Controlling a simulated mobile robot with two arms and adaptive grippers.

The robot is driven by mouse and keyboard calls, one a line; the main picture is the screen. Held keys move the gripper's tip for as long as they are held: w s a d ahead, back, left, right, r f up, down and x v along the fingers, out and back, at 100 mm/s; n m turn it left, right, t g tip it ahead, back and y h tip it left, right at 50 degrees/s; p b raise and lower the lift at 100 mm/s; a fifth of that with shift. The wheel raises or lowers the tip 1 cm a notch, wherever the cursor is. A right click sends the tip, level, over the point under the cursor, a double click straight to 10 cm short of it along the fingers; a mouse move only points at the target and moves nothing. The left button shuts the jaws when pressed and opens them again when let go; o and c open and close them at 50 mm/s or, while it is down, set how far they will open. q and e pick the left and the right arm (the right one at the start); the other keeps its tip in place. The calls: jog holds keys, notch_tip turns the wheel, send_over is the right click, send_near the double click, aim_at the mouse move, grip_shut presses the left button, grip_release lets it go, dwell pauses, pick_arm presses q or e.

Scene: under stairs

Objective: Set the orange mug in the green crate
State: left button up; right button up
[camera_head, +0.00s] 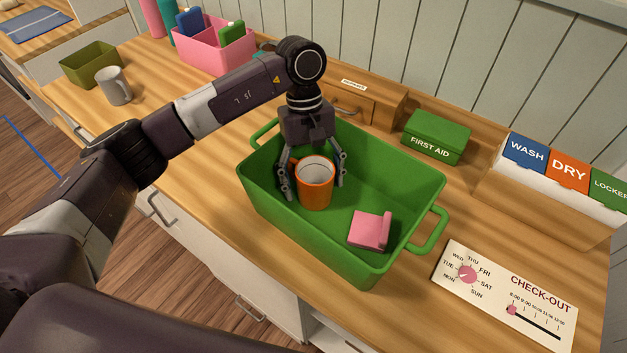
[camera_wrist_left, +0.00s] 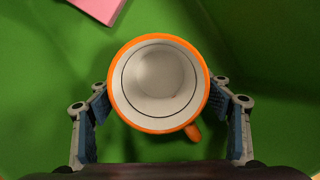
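The orange mug (camera_head: 315,188) has a white inside and stands upright in the green crate (camera_head: 270,203), toward its left part. The wrist view looks down into the mug (camera_wrist_left: 158,82), with its handle at the lower right. My left gripper (camera_head: 314,187) reaches into the crate from above. Its fingers stand on either side of the mug, spread a little wider than it, with narrow gaps. It also shows in the left wrist view (camera_wrist_left: 160,100). Whether the mug's base touches the crate floor is hard to see. My right gripper is not in view.
A pink item (camera_head: 367,230) lies in the crate, right of the mug. Behind stand a wooden drawer box (camera_head: 375,108) and a green first aid box (camera_head: 436,136). A check-out board (camera_head: 505,297) lies at right. A grey mug (camera_head: 114,86) stands at left.

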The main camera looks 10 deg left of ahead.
pick_arm(q)
jog(key=shift+r, duration=0.1)
jog(key=shift+r+p, duration=0.15)
jog(key=shift+p, duration=0.15)
jog(key=b+v, duration=0.3)
jog(key=v, duration=0.7)
jog(key=shift+w+a+r+b, duration=0.1)
jog(key=shift+w+r+b, duration=0.05)
jog(key=shift+r+b, duration=0.15)
jog(key=shift+w+r, duration=0.1)
jog(key=shift+r, duration=0.5)
